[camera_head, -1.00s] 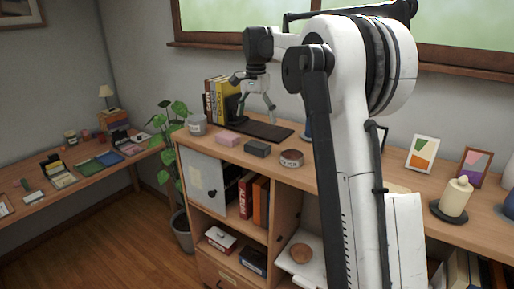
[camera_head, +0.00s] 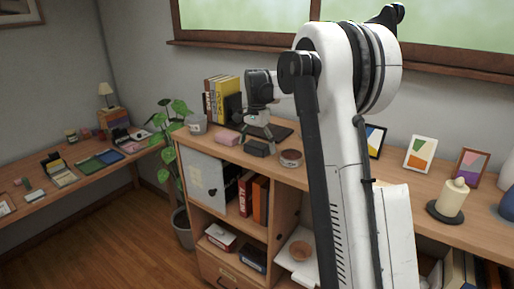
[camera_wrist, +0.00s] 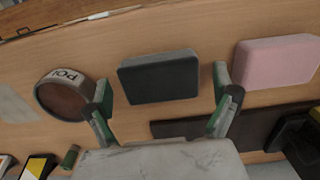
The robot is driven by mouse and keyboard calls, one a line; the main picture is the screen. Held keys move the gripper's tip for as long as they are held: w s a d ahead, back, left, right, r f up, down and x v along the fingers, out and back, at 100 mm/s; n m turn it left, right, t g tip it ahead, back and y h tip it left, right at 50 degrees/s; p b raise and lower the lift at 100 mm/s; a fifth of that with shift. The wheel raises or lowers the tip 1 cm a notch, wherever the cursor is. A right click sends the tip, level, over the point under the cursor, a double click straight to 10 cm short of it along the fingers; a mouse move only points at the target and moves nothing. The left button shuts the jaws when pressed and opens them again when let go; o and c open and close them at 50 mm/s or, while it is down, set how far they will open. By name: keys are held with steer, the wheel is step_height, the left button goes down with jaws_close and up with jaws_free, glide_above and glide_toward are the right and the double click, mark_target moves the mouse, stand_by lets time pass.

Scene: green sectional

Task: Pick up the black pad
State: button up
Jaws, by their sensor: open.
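The black pad (camera_wrist: 160,77) is a dark rounded block lying on the wooden cabinet top. In the wrist view it sits between the two spread fingers of my gripper (camera_wrist: 162,82), with a gap on each side. In the head view my gripper (camera_head: 257,138) is low over the cabinet top, right at the black pad (camera_head: 257,149), and partly overlaps it. My gripper is open and holds nothing. How far the fingertips are above the wood is hard to tell.
A pink block (camera_wrist: 277,62) lies to the right of the pad in the wrist view, near the right finger. A round labelled tin (camera_wrist: 62,95) stands close to the left finger. A dark flat mat (camera_wrist: 190,128) lies behind; books (camera_head: 220,100) stand beyond.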

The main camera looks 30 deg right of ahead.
mark_target(256, 145)
steer(key=shift+c, duration=0.5)
steer(key=c, duration=1)
steer(key=shift+r, duration=0.4)
steer(key=r, duration=0.2)
steer(key=r+b, duration=0.1)
steer(key=shift+s+a+r, duration=0.25)
steer(key=shift+a, duration=0.05)
steer(key=s+a+r+b, duration=0.2)
steer(key=s+a+r, duration=0.4)
steer(key=s+a, duration=0.1)
steer(key=shift+s+a+r, duration=0.15)
steer(key=shift+a+r, duration=0.15)
steer(key=shift+a, duration=0.3)
